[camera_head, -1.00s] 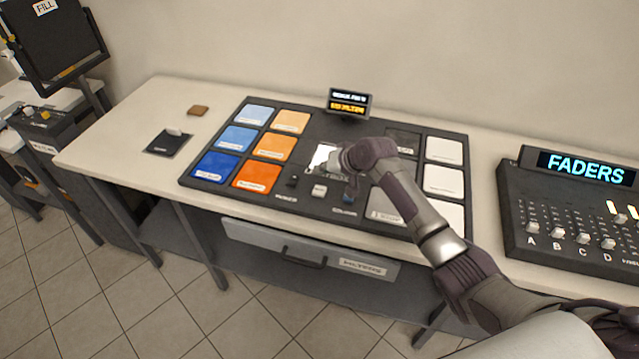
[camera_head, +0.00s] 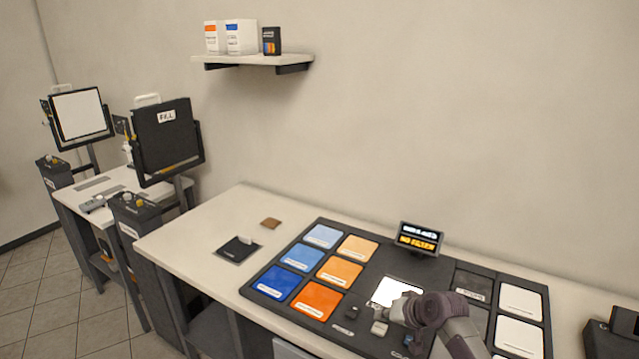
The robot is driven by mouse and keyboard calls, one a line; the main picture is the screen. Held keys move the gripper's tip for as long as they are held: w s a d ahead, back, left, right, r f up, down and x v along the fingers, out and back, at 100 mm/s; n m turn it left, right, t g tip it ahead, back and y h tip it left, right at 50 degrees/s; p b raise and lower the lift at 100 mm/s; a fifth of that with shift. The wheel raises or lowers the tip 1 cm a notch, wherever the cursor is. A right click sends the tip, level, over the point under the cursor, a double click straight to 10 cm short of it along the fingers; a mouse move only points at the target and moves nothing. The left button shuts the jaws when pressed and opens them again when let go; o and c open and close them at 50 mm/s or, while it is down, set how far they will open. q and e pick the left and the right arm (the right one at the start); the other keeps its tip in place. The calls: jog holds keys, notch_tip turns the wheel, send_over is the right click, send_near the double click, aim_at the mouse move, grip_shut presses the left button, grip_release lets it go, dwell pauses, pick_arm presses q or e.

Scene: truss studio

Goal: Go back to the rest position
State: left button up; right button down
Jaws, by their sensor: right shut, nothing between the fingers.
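My right arm comes in from the bottom right of the head view. My right gripper (camera_head: 398,311) is shut and empty over the lower middle of the dark filter board (camera_head: 385,259), by a bright white square (camera_head: 391,291). I cannot tell whether it touches the board. My left gripper is out of view.
The board holds blue, orange and white tiles, and a small display (camera_head: 419,238) stands behind it. A wall shelf (camera_head: 252,61) and lamp panels (camera_head: 167,138) are beyond.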

jog(key=s+a+f, duration=0.1)
jog(key=s, duration=0.2)
jog(key=s+a+f+n+g, duration=0.1)
jog(key=s+f, duration=0.1)
jog(key=s, duration=0.1)
jog(key=s+a+f+n, duration=0.1)
jog(key=s+f, duration=0.1)
jog(key=s, duration=0.2)
jog(key=s+d+r+n+g+h, duration=0.1)
jog(key=s+d+r+h, duration=0.1)
jog(key=s, duration=1.3)
jog(key=s+d+r+n+g+h, duration=0.1)
jog(key=s+d+g+h, duration=0.1)
jog(key=s, duration=1.3)
notch_tip(320, 180, down, 31)
jog(key=s+g+b, duration=0.1)
jog(key=s+b, duration=0.1)
jog(key=b, duration=0.2)
jog(key=s+d+f+g+b, duration=0.1)
jog(key=s+d+f+b, duration=0.1)
jog(key=s+f, duration=1.4)
jog(key=shift+s+d+f+n+h, duration=0.15)
jog(key=shift+d+f+n+h, duration=0.15)
jog(key=shift+d+f, duration=0.2)
